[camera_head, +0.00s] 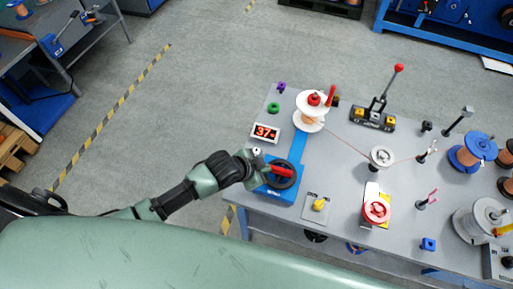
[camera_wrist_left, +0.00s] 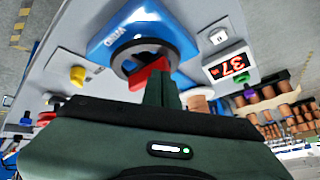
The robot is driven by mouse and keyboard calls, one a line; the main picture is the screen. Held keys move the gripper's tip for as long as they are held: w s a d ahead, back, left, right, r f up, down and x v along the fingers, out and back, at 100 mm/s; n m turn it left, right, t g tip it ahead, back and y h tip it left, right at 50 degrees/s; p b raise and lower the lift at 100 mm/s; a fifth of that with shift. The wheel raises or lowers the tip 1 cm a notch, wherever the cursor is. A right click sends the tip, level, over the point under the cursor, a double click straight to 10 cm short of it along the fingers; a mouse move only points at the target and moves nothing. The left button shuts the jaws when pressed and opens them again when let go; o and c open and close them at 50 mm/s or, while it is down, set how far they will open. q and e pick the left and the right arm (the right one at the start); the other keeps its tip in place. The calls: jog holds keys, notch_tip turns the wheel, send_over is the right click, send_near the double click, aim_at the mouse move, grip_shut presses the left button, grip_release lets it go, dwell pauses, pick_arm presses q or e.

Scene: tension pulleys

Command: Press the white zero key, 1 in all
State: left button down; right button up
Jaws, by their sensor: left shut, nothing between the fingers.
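A small white key (camera_head: 256,151) sits just below the display (camera_head: 265,132), which reads 37 in red; in the left wrist view the key (camera_wrist_left: 218,36) is a pale round button beside the display (camera_wrist_left: 229,66). My left gripper (camera_head: 262,167) is shut and empty, close beside the key, over the edge of the blue winder (camera_head: 275,188). In the left wrist view its fingertips (camera_wrist_left: 160,86) appear in front of the winder's red handle (camera_wrist_left: 149,74); I cannot tell whether they touch it. My right gripper is not in view.
A wire runs between the spools.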

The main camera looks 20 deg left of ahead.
pick_arm(q)
jog(key=w+a+r+m, duration=0.1)
jog(key=w+a+m, duration=0.15)
jog(key=w, duration=0.35)
jog(key=r+m+t, duration=0.1)
jog(key=t, duration=0.1)
send_over(255, 152)
jog(key=shift+a+r+p, duration=0.1)
jog(key=shift+a+p, duration=0.05)
jog(key=shift+p, duration=0.3)
notch_tip(255, 152, down, 8)
jog(key=b, duration=0.7)
jog(key=shift+f+b, duration=0.4)
jog(key=shift+f, duration=0.05)
dwell(0.7)
jog(key=shift+f, duration=0.4)
